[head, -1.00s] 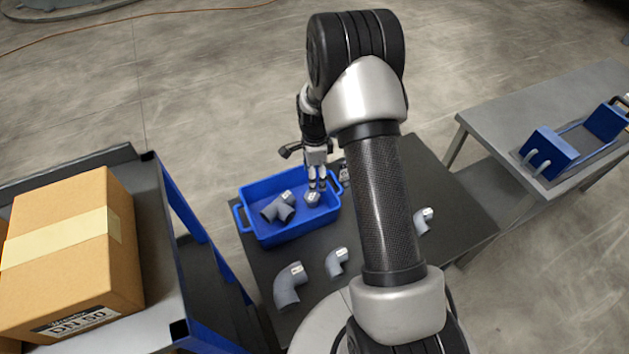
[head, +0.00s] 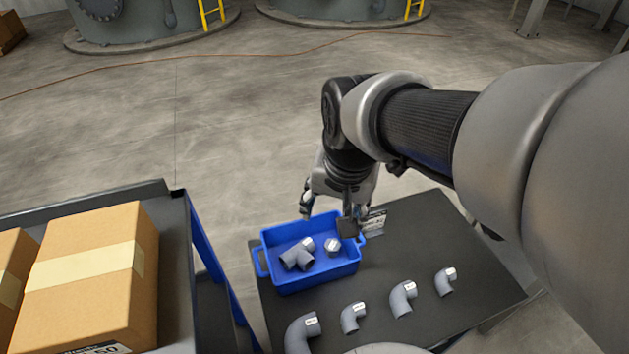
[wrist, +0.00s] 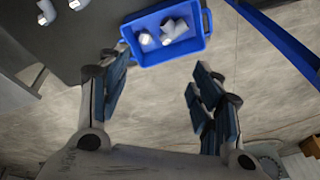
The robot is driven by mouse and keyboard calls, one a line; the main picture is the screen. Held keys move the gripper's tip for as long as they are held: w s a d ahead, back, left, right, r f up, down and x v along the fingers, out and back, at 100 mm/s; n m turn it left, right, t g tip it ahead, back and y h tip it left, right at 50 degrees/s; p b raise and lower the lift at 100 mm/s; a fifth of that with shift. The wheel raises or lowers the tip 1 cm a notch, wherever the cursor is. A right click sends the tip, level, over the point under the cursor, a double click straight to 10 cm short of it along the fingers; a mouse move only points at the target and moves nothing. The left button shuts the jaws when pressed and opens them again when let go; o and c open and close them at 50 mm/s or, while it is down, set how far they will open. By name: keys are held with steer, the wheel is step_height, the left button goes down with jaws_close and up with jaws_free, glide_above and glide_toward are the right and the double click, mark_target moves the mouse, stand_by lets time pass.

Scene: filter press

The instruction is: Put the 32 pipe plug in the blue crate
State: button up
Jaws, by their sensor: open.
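The blue crate (head: 318,278) stands on the dark table in the head view, and also shows at the top of the wrist view (wrist: 166,57). A small grey plug with a white label (head: 332,247) lies in the crate's right part; it also shows in the wrist view (wrist: 146,39). I take it for the 32 pipe plug, though its label is too small to read. My gripper (head: 330,215) is above the crate's far side, clear of the plug. In the wrist view the fingers (wrist: 160,68) are spread wide with nothing between them.
A grey tee fitting (head: 297,256) lies beside the plug in the crate. Several grey elbows, such as this one (head: 402,299), lie along the table's near side. A small sign (head: 375,222) stands right of the crate. A cart with cardboard boxes (head: 92,275) is at left.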

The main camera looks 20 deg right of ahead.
steer(key=s+a+r+n+t, duration=0.1)
steer(key=s+a+n, duration=0.1)
steer(key=s+n, duration=0.4)
steer(key=s, duration=0.5)
steer(key=shift+s+a+r+n, duration=0.2)
steer(key=shift+r+n, duration=0.1)
steer(key=shift+r, duration=0.1)
